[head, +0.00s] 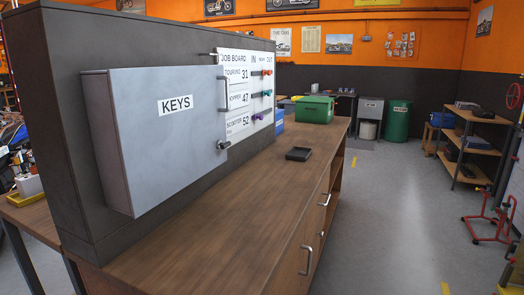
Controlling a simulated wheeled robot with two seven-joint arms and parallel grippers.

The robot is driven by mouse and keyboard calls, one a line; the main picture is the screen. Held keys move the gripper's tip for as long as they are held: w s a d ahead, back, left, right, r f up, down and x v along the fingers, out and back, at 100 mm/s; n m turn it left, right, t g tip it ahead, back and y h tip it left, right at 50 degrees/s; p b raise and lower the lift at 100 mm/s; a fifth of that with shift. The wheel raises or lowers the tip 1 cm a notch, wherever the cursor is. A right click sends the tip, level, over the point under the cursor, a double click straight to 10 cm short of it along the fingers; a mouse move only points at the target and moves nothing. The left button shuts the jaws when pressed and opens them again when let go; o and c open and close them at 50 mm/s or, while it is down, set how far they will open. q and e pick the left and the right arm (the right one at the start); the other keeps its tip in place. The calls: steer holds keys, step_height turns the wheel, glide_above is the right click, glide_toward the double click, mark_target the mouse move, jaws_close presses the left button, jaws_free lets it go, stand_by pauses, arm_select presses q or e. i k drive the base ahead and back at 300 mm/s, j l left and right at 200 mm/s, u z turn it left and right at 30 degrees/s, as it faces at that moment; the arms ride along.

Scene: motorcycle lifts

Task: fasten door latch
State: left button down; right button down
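A grey metal cabinet (165,145) with a white KEYS label (175,104) is mounted on a dark upright panel above a wooden counter. Its front door looks closed; any small gap cannot be told from here. A dark latch knob (223,145) sits at the lower right edge of the door and appears turned sideways. A dark bar handle (223,95) is higher on the same edge. How the latch sits against its catch is too small to tell. Neither of my grippers is in view.
A job board (240,90) with coloured pegs is right of the cabinet. A black tray (298,154) and a green box (314,108) are on the wooden counter (225,200), whose front is clear. Open floor (390,210) lies right; a red stand (488,222) is at far right.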

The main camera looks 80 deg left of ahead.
mark_target(219, 144)
steer(key=i+l+u, duration=0.15)
steer(key=i+u, duration=0.15)
steer(key=i, duration=0.15)
steer(key=i+l+u, duration=0.2)
steer(key=i+u, duration=0.15)
steer(key=i+j+u, duration=0.15)
steer(key=i+u, duration=0.7)
steer(key=i+l+u, duration=0.2)
steer(key=i+u, duration=0.2)
steer(key=i, duration=0.15)
steer(key=i+j+u, duration=0.1)
steer(key=u, duration=0.35)
steer(key=i+u, duration=0.4)
steer(key=i+l+u, duration=0.15)
steer(key=u, duration=0.3)
steer(key=i+l+u, duration=0.1)
steer(key=u, duration=0.35)
steer(key=i+l, duration=0.05)
steer(key=i, duration=0.05)
